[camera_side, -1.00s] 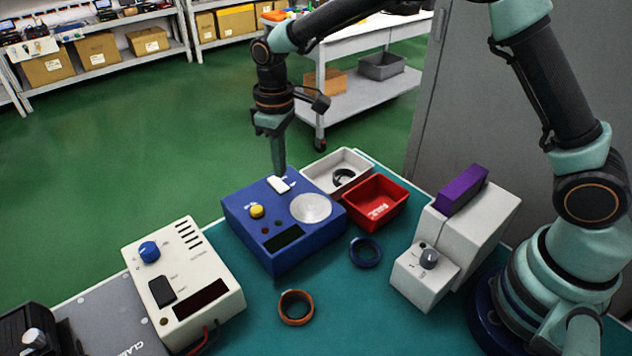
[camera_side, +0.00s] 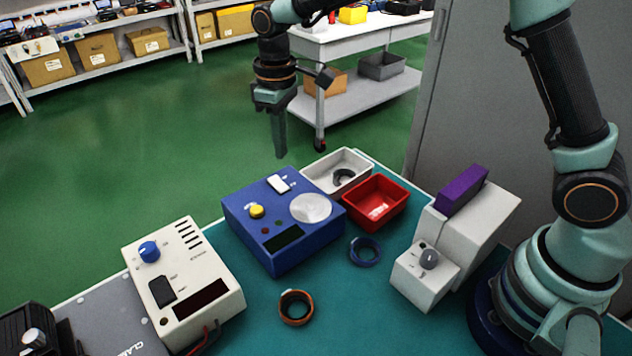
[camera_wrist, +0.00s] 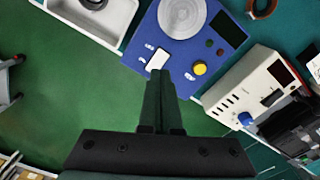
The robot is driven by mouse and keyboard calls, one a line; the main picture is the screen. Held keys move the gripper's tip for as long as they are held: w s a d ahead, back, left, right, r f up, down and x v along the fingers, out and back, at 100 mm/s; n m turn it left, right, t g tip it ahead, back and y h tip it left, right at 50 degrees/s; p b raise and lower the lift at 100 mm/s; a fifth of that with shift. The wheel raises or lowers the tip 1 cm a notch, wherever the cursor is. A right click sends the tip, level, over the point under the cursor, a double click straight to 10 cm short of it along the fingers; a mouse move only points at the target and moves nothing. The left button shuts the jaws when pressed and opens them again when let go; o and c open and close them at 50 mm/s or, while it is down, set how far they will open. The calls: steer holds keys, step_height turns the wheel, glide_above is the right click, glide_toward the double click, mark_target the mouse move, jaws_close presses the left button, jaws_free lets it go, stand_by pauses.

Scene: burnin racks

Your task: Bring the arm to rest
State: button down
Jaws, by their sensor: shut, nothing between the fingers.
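My gripper (camera_side: 280,154) is shut and empty. In the side view it hangs pointing down, above and behind the blue device (camera_side: 262,236), apart from it. The blue device carries a white rocker switch (camera_side: 279,184), a yellow knob (camera_side: 257,211) and a round silver plate (camera_side: 310,208). In the wrist view my closed fingers (camera_wrist: 160,76) show in front of the white switch (camera_wrist: 158,55); the side view shows a gap between them.
A cream device (camera_side: 186,285) stands at front left. A white tray (camera_side: 322,170) and red tray (camera_side: 375,221) sit behind right. Blue (camera_side: 365,251) and orange (camera_side: 296,307) rings lie on the teal table. A grey device with purple block (camera_side: 461,190) stands right.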

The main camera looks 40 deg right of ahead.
steer(key=s+d+r+m+t, duration=0.3)
steer(key=s+d+r, duration=0.4)
steer(key=d+r, duration=0.15)
steer(key=s+d+m+t, duration=0.1)
steer(key=s+d, duration=0.2)
steer(key=s, duration=0.2)
steer(key=s+d+r+m+t, duration=0.1)
steer(key=s+d, duration=0.1)
steer(key=s, duration=0.3)
steer(key=shift+s+d+m, duration=0.2)
steer(key=shift+d+m, duration=0.2)
steer(key=shift+r, duration=0.1)
